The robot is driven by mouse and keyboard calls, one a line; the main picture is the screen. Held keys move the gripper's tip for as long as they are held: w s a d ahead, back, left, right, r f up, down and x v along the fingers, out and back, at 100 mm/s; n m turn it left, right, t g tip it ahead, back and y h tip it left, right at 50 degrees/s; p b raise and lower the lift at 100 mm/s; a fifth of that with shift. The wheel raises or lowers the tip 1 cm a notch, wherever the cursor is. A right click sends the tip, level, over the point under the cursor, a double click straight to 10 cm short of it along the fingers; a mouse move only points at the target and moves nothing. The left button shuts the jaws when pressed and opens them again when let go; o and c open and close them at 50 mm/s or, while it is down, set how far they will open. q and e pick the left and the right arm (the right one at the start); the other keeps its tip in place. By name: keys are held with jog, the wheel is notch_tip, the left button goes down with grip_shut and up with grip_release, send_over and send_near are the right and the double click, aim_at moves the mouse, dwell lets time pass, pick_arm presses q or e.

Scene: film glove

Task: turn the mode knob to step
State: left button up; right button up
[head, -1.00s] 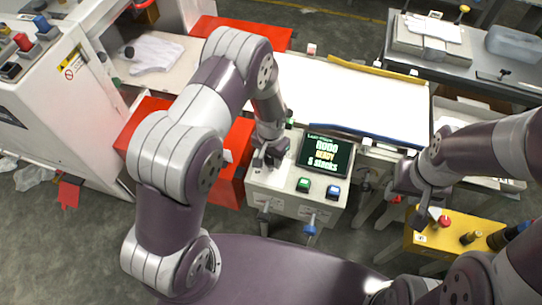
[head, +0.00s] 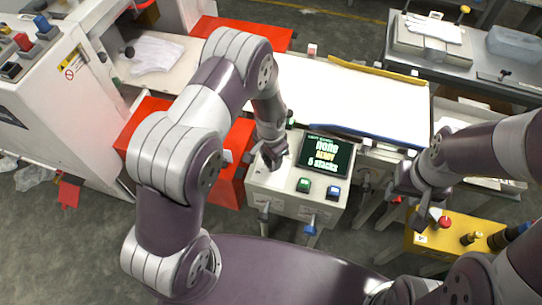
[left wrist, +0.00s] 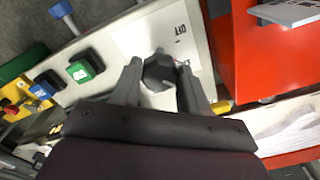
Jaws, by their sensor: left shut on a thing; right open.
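The dark faceted mode knob (left wrist: 158,72) sits on a white label plate (left wrist: 135,38) on the pale control panel (head: 275,184). The word OFF reads on the plate in the left wrist view; other lettering is partly hidden. My left gripper (head: 271,160) is shut on the knob, one finger on each side. In the head view the gripper hides the knob. A display (head: 325,154) beside it shows a top line that looks like NONE, then READY and 5 stacks. My right gripper (head: 424,200) is open and empty, at the right near the yellow box.
A green button (head: 304,185) and a blue button (head: 333,192) sit below the display. Red bins (head: 236,160) stand left of the panel. A white conveyor (head: 350,100) lies behind it. A yellow box (head: 440,240) with knobs is at the right.

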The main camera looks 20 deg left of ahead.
pick_arm(q)
jog(key=shift+w+r, duration=0.1)
jog(key=o, duration=1.1)
jog(key=shift+c, duration=0.2)
notch_tip(320, 180, up, 13)
jog(key=b, duration=0.1)
jog(key=shift+f, duration=0.2)
jog(key=s+a+r+n, duration=0.2)
jog(key=s+r+n, duration=0.1)
jog(key=s, duration=0.3)
jog(key=s+a+r+n+t, duration=0.1)
jog(key=s+a+r+n, duration=0.2)
jog(key=s, duration=0.4)
jog(key=shift+s+a+r+n, duration=0.25)
jog(key=shift+r+n, duration=0.1)
jog(key=shift+n, duration=0.05)
